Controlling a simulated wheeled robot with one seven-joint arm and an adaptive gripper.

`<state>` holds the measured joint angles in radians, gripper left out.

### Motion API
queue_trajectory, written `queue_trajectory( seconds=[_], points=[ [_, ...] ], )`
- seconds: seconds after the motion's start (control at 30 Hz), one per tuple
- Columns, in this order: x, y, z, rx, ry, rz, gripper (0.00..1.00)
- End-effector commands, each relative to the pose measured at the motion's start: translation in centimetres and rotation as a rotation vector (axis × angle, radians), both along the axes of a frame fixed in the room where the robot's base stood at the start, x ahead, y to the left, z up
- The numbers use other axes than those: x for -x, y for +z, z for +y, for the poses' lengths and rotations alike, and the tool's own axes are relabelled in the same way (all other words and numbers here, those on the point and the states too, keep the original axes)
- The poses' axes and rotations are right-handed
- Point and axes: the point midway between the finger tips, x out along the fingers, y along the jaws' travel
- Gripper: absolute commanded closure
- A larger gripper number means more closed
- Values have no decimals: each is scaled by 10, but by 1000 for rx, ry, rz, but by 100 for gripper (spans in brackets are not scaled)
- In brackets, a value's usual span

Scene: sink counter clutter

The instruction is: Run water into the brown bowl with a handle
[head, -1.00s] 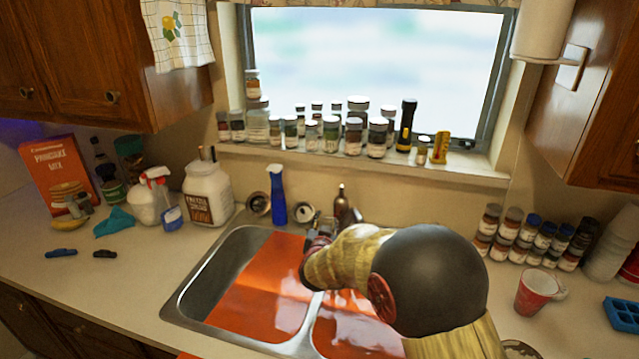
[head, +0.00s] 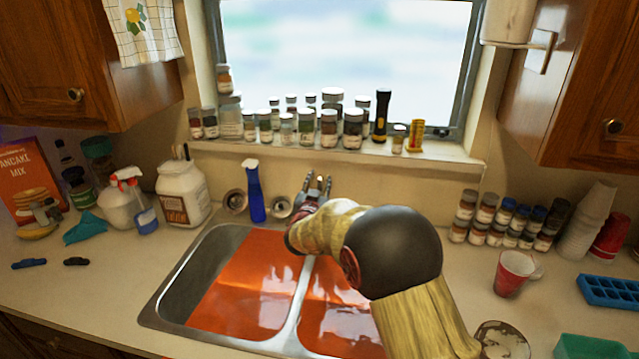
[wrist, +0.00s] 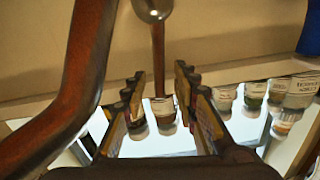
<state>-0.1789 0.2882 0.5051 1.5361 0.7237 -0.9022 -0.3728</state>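I cannot make out a brown bowl with a handle; a round dish with pale contents (head: 503,341), partly cut off at the lower right, may or may not be it. My gripper (head: 317,184) is above the back rim of the sink, fingers pointing up and away. In the wrist view my gripper (wrist: 160,95) is open and empty, fingers apart. A thick brown pipe (wrist: 78,70), seemingly the faucet spout, runs beside the fingers on the left. A thin brown stem (wrist: 158,58) with a rounded metal end, seemingly the faucet handle, lines up with the gap between the fingers.
The double sink (head: 170,295) has orange basin floors. A blue spray bottle (head: 254,190) stands left of my gripper. Several jars (head: 329,125) line the windowsill behind. A red cup (head: 513,272), spice jars (head: 487,215) and a blue tray (head: 610,290) are on the right counter.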

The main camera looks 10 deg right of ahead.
Motion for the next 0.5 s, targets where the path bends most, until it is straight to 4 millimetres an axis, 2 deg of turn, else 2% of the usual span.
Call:
queue_trajectory(
  seconds=[0.33,0.5],
  points=[
    [-4,0,-2,0,0,0,71],
    [-4,0,-2,0,0,0,80]
  ],
)
